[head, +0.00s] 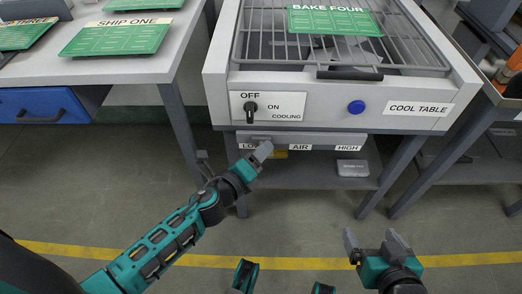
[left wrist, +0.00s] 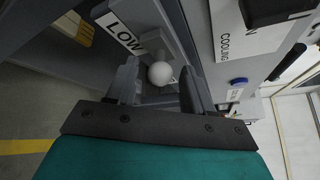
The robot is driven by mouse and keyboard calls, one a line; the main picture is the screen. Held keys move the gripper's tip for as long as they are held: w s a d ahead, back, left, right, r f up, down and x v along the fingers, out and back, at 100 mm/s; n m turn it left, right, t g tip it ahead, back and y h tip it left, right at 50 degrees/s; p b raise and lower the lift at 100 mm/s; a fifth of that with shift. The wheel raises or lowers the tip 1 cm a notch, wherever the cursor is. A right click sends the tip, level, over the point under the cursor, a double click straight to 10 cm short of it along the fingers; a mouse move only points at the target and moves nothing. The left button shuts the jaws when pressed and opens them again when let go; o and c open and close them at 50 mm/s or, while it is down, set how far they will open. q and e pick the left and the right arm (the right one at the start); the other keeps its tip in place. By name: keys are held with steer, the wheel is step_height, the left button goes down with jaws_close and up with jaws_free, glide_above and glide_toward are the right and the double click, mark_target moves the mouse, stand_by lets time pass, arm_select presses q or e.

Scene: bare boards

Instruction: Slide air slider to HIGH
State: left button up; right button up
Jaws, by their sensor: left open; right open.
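The air slider panel (head: 325,140) is a grey strip under the front of the cool table, labelled LOW, AIR and HIGH (head: 347,148) from left to right. The slider's white ball knob (left wrist: 160,73) sits by the LOW label (left wrist: 125,34) in the left wrist view; in the head view my gripper hides it. My left gripper (head: 264,151) is open at the LOW end, with the knob between its fingers in the left wrist view. I cannot tell whether they touch it. My right gripper (head: 374,240) is open and empty above the floor, low at the right.
Above the panel are a black OFF/ON cooling knob (head: 251,108) and a blue button (head: 356,107). A wire rack (head: 270,45) with a green BAKE FOUR board lies on the cool table. A lower shelf (head: 300,175) holds a small grey box (head: 352,168).

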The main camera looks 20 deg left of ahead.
arm_select(q)
steer(key=shift+x, duration=0.85)
jaws_close()
steer(key=shift+r, duration=0.1)
